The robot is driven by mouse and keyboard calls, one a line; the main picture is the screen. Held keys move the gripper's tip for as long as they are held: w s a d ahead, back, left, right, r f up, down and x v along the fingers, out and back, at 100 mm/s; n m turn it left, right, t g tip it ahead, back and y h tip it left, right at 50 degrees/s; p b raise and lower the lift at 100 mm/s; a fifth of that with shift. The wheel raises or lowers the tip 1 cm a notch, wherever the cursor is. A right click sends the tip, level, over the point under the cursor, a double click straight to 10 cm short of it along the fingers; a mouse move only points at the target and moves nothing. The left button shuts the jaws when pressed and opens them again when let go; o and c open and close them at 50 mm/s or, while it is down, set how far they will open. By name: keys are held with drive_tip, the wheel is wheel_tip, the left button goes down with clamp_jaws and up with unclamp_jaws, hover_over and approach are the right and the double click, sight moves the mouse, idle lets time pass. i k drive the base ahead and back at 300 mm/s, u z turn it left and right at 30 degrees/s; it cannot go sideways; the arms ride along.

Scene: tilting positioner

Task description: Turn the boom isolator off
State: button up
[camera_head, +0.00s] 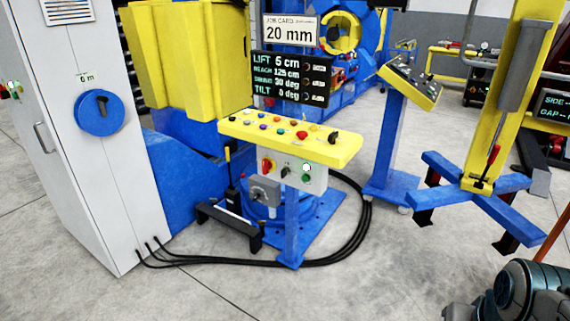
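No label reading "boom isolator" is legible. A blue round rotary switch (100,112) with a black handle is on the front of the tall grey cabinet (70,190) at the left, under a small label that appears to read "6 m". A grey box with a lever (264,190) sits low on the yellow-topped control desk (290,138) in the middle. I cannot tell which of these is the boom isolator. My gripper is not in view.
Black cables (330,240) loop over the floor from cabinet to desk. A blue pedestal console (390,140) stands behind right. A yellow column on blue feet (480,200) stands at the right. The floor (380,275) in front is clear. Part of my arm shows bottom right.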

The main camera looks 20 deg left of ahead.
sight(266, 165)
drive_tip(key=u, duration=0.3)
drive_tip(key=i, duration=0.5)
drive_tip(key=u, duration=1.25)
drive_tip(key=i, duration=1.3)
drive_tip(key=u, duration=0.4)
drive_tip(key=i, duration=0.65)
drive_tip(key=z, duration=0.05)
